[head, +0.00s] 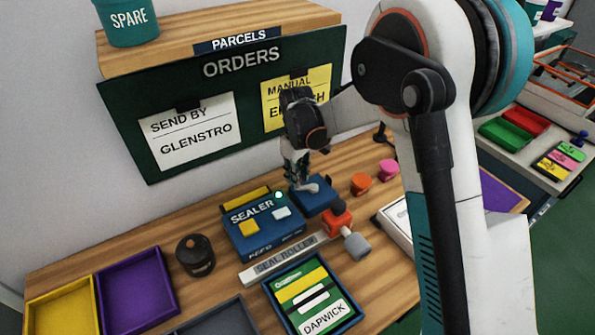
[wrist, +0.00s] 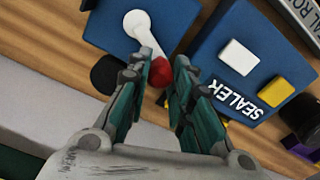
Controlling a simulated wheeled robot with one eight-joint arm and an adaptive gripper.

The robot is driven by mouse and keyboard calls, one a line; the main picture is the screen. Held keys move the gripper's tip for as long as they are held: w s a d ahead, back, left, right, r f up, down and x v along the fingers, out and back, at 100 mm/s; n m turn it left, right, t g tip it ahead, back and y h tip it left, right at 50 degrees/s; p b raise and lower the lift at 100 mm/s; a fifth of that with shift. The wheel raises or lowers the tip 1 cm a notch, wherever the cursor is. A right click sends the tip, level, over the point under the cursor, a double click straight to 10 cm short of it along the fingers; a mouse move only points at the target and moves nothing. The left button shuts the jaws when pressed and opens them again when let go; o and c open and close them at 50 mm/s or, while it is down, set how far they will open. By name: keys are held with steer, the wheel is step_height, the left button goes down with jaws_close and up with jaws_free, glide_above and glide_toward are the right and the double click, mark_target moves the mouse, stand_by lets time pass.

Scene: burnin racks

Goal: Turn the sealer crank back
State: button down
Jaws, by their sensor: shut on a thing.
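The blue sealer (head: 264,225) stands on the wooden table, with a white and a yellow button on top. It also shows in the wrist view (wrist: 262,70). Beside it is a blue block with the sealer crank (head: 312,186), a pale arm on a round pivot. In the wrist view the crank (wrist: 146,38) ends in a red knob (wrist: 161,72). My gripper (wrist: 162,82) is shut on this knob, one finger on each side. In the head view my gripper (head: 297,172) reaches down at the block, and its fingers hide the knob.
A roller with a red body and grey end (head: 340,228) and a seal roller strip (head: 283,259) lie in front. A green parcel card in a tray (head: 310,296), a dark round pot (head: 196,256) and purple (head: 138,290) and yellow trays are nearby. Orange and pink stampers stand right.

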steer(key=n, duration=0.1)
steer(key=s+n, duration=0.1)
steer(key=n, duration=0.1)
steer(key=s+n, duration=0.1)
steer(key=n, duration=0.1)
steer(key=shift+s+d, duration=0.1)
steer(key=shift+d, duration=0.3)
steer(key=shift+n, duration=0.3)
steer(key=c, duration=1.4)
jaws_free()
steer(key=shift+o, duration=0.2)
steer(key=shift+r, duration=0.1)
step_height(320, 180, up, 12)
